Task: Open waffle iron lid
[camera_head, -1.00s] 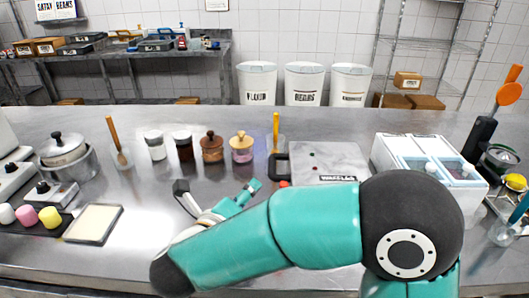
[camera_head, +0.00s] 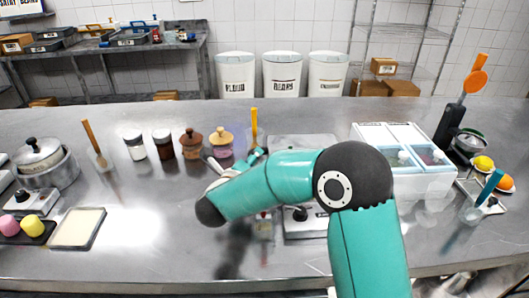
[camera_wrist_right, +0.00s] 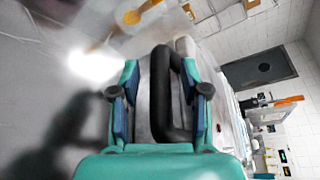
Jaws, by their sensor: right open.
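The waffle iron (camera_head: 312,230) stands on the counter at the middle. Its front panel and knob show below my right arm, and the back of its grey lid (camera_head: 300,140) shows above the arm. The arm hides most of the lid, so I cannot tell its tilt. In the right wrist view the black handle (camera_wrist_right: 163,95) lies between the two spread fingers of my right gripper (camera_wrist_right: 163,100), with gaps at the sides. The right gripper also shows in the head view (camera_head: 233,158), partly hidden by its own arm. My left gripper is out of view.
Lidded jars (camera_head: 191,145) stand close behind and left of my right gripper. A yellow-handled utensil (camera_head: 254,125) stands behind it. A white two-bin container (camera_head: 420,182) is right of the iron.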

